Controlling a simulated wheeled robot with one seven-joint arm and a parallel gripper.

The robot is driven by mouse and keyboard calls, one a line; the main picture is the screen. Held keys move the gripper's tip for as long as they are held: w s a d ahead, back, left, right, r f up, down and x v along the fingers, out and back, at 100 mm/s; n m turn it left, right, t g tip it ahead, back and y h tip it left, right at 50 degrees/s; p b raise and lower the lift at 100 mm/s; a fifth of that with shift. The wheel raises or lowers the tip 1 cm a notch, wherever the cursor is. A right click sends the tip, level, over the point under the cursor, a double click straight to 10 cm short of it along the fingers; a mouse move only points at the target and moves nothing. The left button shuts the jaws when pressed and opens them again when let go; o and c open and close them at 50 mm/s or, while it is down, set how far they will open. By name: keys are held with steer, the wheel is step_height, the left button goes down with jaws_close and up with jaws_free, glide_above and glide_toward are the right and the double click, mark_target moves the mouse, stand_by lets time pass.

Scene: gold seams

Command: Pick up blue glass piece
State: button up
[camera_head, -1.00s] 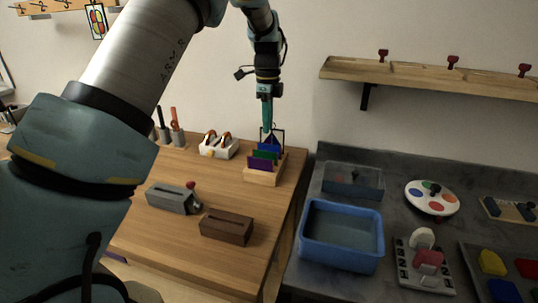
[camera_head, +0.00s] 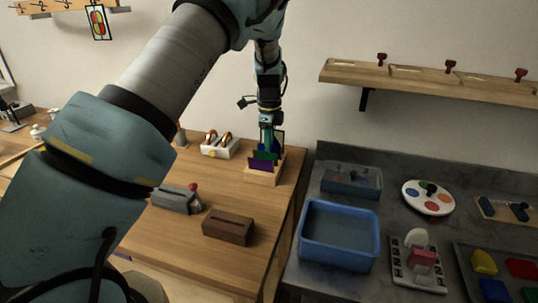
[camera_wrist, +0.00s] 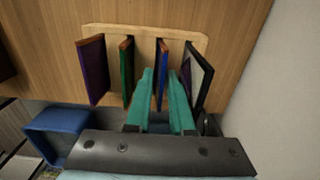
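The blue glass piece (camera_wrist: 162,62) stands on edge in a wooden rack (camera_wrist: 100,29) on the wooden table. In the wrist view it lies between the two teal fingers of my gripper (camera_wrist: 160,76). The fingers look apart, one on each side of the piece, with a gap still showing. In the head view my gripper (camera_head: 266,136) is down at the rack (camera_head: 262,179), and its fingers largely hide the blue piece. A green piece (camera_wrist: 126,62) and a purple piece (camera_wrist: 93,68) stand to its left. A dark-framed pane (camera_wrist: 198,76) stands close to its right.
A white holder with copper rings (camera_head: 220,148) stands left of the rack. A grey slotted block (camera_head: 174,198) and a brown slotted block (camera_head: 228,227) are nearer on the table. A blue tub (camera_head: 340,234) stands on the grey counter at right. The wall is close behind the rack.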

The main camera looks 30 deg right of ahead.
jaws_close()
steer(key=shift+w+d+r, duration=0.15)
steer(key=shift+r, duration=0.05)
stand_by(1.0)
